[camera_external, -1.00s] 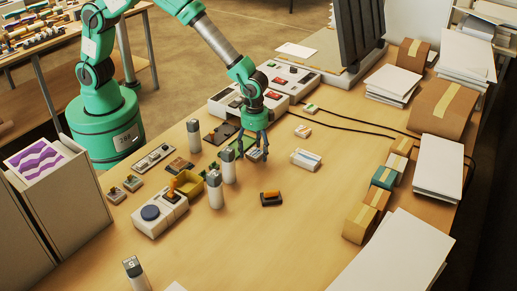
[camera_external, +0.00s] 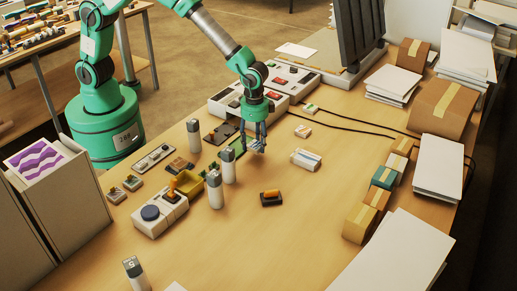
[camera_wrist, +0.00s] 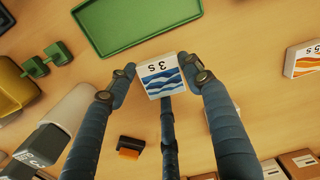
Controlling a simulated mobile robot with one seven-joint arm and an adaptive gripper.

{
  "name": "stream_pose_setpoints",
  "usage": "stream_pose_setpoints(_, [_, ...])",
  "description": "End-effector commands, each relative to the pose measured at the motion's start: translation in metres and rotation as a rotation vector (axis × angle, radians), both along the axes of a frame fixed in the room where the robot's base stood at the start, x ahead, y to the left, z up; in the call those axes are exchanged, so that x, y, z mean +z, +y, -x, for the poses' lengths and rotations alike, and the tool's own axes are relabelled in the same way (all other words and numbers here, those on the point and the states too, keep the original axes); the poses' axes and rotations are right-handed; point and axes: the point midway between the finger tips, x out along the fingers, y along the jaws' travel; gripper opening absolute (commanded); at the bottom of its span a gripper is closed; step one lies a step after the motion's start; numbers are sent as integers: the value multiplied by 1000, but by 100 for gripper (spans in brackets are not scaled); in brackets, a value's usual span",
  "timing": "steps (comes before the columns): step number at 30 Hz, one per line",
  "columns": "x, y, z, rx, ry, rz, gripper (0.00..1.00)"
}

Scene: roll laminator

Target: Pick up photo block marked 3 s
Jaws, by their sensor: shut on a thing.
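The photo block marked 3 s (camera_wrist: 162,78) is white with a blue wavy picture. In the wrist view it sits between my gripper's fingertips (camera_wrist: 163,76), with a finger against each side. My gripper (camera_external: 255,146) is shut on it. In the external view the block is mostly hidden by the fingers, and I cannot tell whether it is clear of the table.
A green tray (camera_wrist: 135,24) lies beside the block. A dark block with an orange top (camera_external: 271,198), a white block (camera_external: 306,159) and several grey cylinders (camera_external: 229,166) stand around. Another block with an orange picture (camera_wrist: 304,60) is at the right.

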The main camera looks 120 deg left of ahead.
Motion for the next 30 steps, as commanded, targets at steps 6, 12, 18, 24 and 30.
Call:
stream_pose_setpoints(6, [37, 0, -1, 0, -2, -1, 14])
stream_pose_setpoints(12, [58, 0, -1, 0, -2, -1, 14])
stream_pose_setpoints(18, [63, 0, 0, 0, -1, 0, 14])
stream_pose_setpoints(24, [63, 0, 0, 0, -1, 0, 14])
stream_pose_setpoints(30, [63, 0, 0, 0, -1, 0, 14])
